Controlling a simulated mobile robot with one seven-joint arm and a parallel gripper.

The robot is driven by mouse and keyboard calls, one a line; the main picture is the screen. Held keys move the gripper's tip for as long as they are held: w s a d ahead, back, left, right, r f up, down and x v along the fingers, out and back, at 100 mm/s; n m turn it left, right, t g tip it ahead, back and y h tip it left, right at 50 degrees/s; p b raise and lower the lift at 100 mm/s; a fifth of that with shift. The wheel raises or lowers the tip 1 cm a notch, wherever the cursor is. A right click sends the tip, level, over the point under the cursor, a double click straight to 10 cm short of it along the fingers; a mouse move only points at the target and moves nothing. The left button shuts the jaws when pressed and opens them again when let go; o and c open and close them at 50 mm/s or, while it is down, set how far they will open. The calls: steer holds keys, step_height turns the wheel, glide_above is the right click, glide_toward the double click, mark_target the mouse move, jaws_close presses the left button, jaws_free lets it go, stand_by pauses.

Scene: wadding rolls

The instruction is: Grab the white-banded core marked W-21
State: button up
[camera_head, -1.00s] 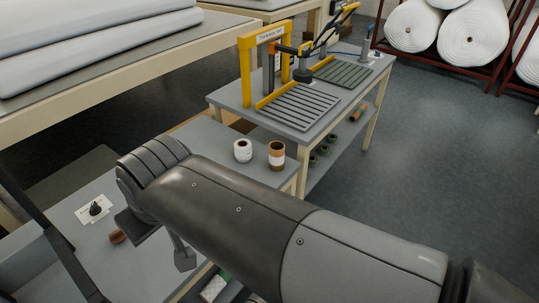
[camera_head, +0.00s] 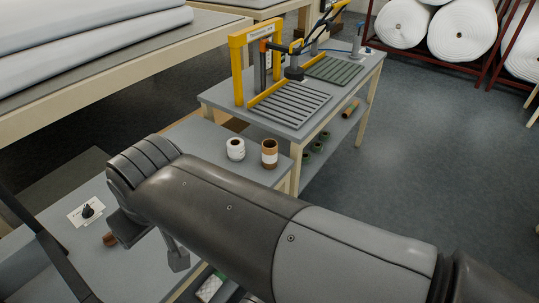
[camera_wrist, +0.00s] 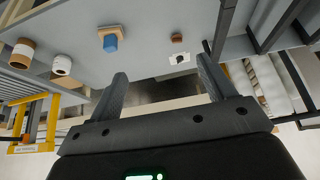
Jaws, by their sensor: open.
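A brown core with a white band (camera_head: 269,154) stands upright on the grey bench. A mostly white roll (camera_head: 236,149) stands just left of it. In the wrist view, which looks roughly upside down, the banded core (camera_wrist: 22,53) is at the far left edge and the white roll (camera_wrist: 62,65) is beside it. No W-21 mark is readable on either. My gripper (camera_wrist: 161,72) is open and empty, with both fingers apart and well away from the two rolls. In the head view my arm hides most of the gripper.
A blue piece on a wooden base (camera_wrist: 110,42) stands on the bench, with a small brown piece (camera_wrist: 177,38) and a white card (camera_wrist: 180,58) further along. Behind is a table with a yellow frame (camera_head: 237,70) and slatted plates. Green-ended rolls (camera_head: 306,157) lie on its lower shelf.

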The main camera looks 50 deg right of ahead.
steer(key=w+d+g, duration=0.2)
steer(key=w+d, duration=0.6)
steer(key=d, duration=0.4)
steer(key=w+d+g, duration=0.1)
steer(key=w+d, duration=0.8)
steer(key=d, duration=0.4)
steer(key=n+g, duration=0.2)
steer(key=g, duration=0.1)
glide_toward(270, 150)
steer(key=d+f, duration=0.2)
steer(key=d, duration=0.1)
steer(key=shift+w+a+f, duration=0.1)
steer(key=shift+w+f, duration=0.15)
steer(key=shift+f, duration=1.5)
steer(key=shift+w+a+f, duration=0.15)
steer(key=shift+w+f, duration=0.1)
steer(key=shift+f, duration=1.5)
steer(key=shift+w+a+f, duration=0.1)
steer(key=shift+w+f, duration=0.15)
steer(key=shift+f, duration=1.5)
steer(key=shift+c, duration=0.4)
